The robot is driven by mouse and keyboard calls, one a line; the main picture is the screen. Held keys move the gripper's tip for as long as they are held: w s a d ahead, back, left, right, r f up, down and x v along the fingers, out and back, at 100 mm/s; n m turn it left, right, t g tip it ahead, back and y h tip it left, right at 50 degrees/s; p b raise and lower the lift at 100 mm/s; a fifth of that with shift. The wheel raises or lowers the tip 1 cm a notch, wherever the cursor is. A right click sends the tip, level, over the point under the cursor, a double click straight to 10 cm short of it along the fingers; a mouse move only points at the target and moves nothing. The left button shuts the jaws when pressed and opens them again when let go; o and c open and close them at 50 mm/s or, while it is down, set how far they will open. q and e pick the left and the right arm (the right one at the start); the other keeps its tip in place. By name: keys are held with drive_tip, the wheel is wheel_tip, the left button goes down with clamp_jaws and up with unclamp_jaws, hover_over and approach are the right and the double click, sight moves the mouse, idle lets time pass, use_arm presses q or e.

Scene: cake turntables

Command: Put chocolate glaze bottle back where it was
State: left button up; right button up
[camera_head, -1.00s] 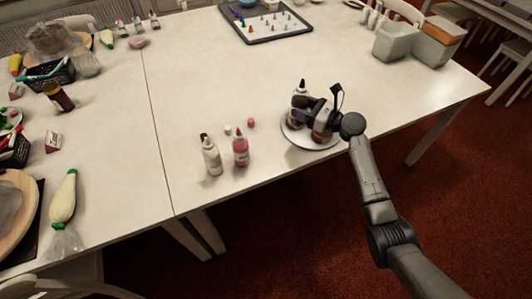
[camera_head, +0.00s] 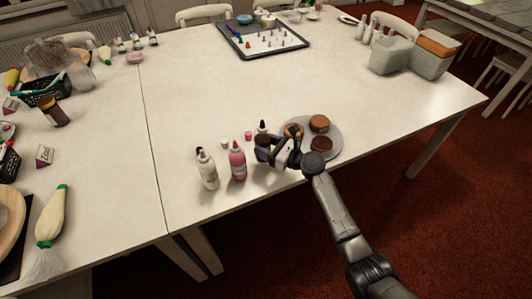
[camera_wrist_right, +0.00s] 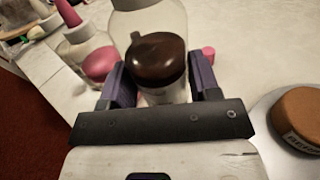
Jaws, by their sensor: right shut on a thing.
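The chocolate glaze bottle (camera_head: 262,128), clear with dark brown glaze inside and a dark tip, is in my right gripper (camera_head: 268,150). In the right wrist view the bottle (camera_wrist_right: 158,60) stands between the two purple finger pads of the gripper (camera_wrist_right: 160,88), which is shut on it. The bottle is right of the pink bottle (camera_head: 237,162) and the white bottle (camera_head: 207,170), apart from both. The gripper hides its lower part; I cannot tell whether its base touches the table. My left gripper is not in view.
A round plate (camera_head: 333,152) with brown cakes (camera_head: 319,123) lies right of the gripper. A white cap (camera_head: 225,143) and a pink cap (camera_head: 248,136) lie behind the bottles. A tray (camera_head: 262,55) and grey containers (camera_head: 390,56) stand farther back. The table's middle is clear.

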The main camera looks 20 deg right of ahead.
wheel_tip(320, 180, down, 3)
drive_tip(key=shift+f+b, duration=0.15)
drive_tip(key=shift+b, duration=0.6)
drive_tip(key=shift+f, duration=0.1)
drive_tip(key=o, duration=0.7)
